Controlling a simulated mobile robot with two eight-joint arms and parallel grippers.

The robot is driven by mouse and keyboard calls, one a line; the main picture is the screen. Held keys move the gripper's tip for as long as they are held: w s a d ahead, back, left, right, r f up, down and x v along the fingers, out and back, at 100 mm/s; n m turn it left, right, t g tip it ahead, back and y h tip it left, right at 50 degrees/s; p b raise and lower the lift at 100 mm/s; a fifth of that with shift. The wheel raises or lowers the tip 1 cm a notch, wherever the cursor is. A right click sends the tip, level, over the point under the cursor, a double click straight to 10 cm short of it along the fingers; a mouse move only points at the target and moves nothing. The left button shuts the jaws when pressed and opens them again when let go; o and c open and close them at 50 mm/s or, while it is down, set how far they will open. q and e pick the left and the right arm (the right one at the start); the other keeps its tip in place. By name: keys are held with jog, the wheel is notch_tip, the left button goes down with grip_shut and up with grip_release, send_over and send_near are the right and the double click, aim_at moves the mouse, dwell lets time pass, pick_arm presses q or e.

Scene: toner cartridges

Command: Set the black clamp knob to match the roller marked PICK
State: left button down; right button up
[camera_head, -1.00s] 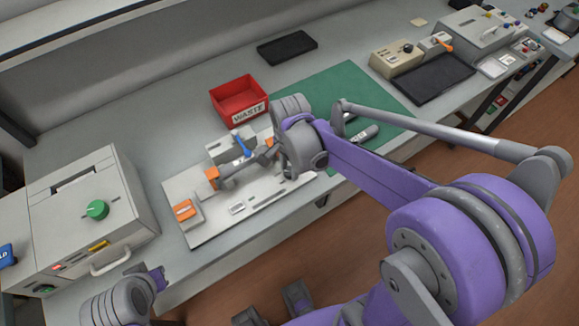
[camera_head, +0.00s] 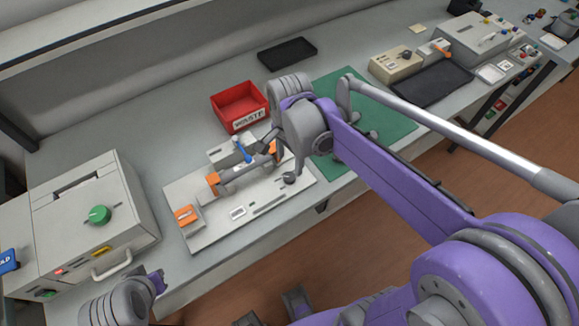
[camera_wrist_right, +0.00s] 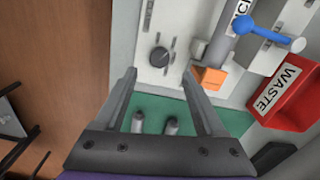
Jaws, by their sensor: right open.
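The black clamp knob (camera_wrist_right: 159,57) sits on the pale fixture plate, with marks around it; its exact setting is too small to read. It also shows in the head view (camera_head: 289,179) near the plate's right end. The roller (camera_wrist_right: 238,45) lies in the fixture; its label is cut off, with "ICK" showing. In the head view the grey roller (camera_head: 240,172) lies between orange blocks. My right gripper (camera_wrist_right: 159,76) is open and empty, its fingers pointing toward the knob, which appears beyond and between the tips. Of my left arm only part shows at lower left, without its fingers.
A blue lever (camera_wrist_right: 262,28) and orange block (camera_wrist_right: 208,78) stand beside the knob. The red WASTE bin (camera_head: 238,103) is behind the fixture. A green mat (camera_head: 385,115) with grey cylinders (camera_wrist_right: 170,125) lies right. A printer-like box (camera_head: 90,215) stands left.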

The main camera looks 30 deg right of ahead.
pick_arm(q)
jog(key=shift+w+r, duration=0.1)
jog(key=shift+r, duration=0.1)
pick_arm(e)
jog(key=shift+r, duration=1.8)
pick_arm(q)
jog(key=shift+w+r+p, duration=0.15)
jog(key=shift+r+p, duration=0.45)
jog(key=shift+r, duration=0.1)
pick_arm(e)
jog(key=s+a+f+n+t, duration=0.3)
jog(key=s+n, duration=0.7)
jog(key=n, duration=0.5)
jog(key=shift+s+a+f+n+t, duration=0.2)
jog(key=shift+f+n+t, duration=0.1)
jog(key=shift+f+t, duration=0.75)
